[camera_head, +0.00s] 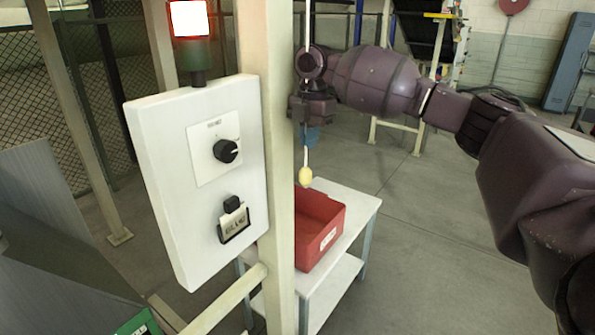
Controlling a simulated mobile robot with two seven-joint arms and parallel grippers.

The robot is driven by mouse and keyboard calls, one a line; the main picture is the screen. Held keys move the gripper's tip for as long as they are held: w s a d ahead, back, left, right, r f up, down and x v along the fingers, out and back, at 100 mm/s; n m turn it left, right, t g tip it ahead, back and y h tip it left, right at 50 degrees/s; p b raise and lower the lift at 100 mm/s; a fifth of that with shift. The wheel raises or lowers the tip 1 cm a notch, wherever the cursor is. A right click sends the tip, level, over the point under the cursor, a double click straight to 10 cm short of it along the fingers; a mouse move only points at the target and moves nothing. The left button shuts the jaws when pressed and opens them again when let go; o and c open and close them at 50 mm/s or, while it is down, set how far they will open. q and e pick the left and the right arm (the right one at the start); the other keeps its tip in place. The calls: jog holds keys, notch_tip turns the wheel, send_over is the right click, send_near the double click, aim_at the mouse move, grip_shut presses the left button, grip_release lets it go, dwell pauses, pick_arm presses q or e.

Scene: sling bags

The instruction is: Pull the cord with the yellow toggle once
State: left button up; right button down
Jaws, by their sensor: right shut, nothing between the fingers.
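A pale cord (306,153) hangs down beside the cream post, with a yellow toggle (305,175) at its lower end, above the red bin. My right gripper (308,121) is above the toggle, at the cord's line in the picture. It is shut with nothing held. It hides part of the cord, and I cannot tell whether it touches it. A small blue piece (312,137) shows just below the gripper; what it belongs to is unclear. My left gripper is not in view.
A cream post (280,200) stands just left of the cord. A white control box (180,240) with a black knob (226,151) is left of it, under a lit red lamp (189,18). A red bin (325,225) sits on a white table (350,200). Floor at right is clear.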

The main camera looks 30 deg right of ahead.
aim_at(307, 168)
jog(key=shift+s+r, duration=0.15)
jog(key=shift+r, duration=0.05)
jog(key=shift+a+f, duration=0.15)
jog(key=shift+f, duration=2.55)
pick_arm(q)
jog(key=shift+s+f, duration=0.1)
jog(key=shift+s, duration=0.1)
pick_arm(e)
jog(key=shift+s+a+f, duration=0.1)
jog(key=shift+f, duration=0.7)
